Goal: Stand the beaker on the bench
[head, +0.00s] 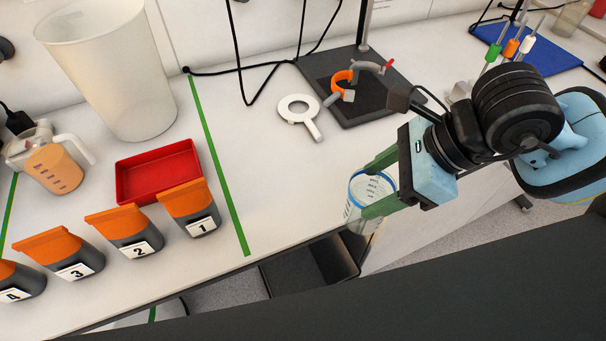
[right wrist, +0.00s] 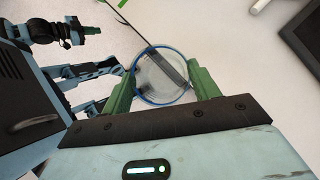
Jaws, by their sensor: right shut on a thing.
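The clear beaker (head: 352,213) with a blue rim and dark markings is at the front edge of the white bench (head: 280,165) in the head view. My right gripper (head: 376,185) has its green fingers shut around the beaker's upper part. In the right wrist view the beaker's round rim (right wrist: 161,75) sits between the two green fingers (right wrist: 165,90). The beaker looks empty and roughly upright. I cannot tell whether its base touches anything. My left gripper is not in the head view.
Numbered orange-topped containers (head: 130,232), a red tray (head: 158,171), a measuring jug (head: 53,167) and a tall white bin (head: 115,70) are left of a green line (head: 215,160). A stand (head: 360,85) and white ring tool (head: 300,112) lie behind. Bench between line and beaker is clear.

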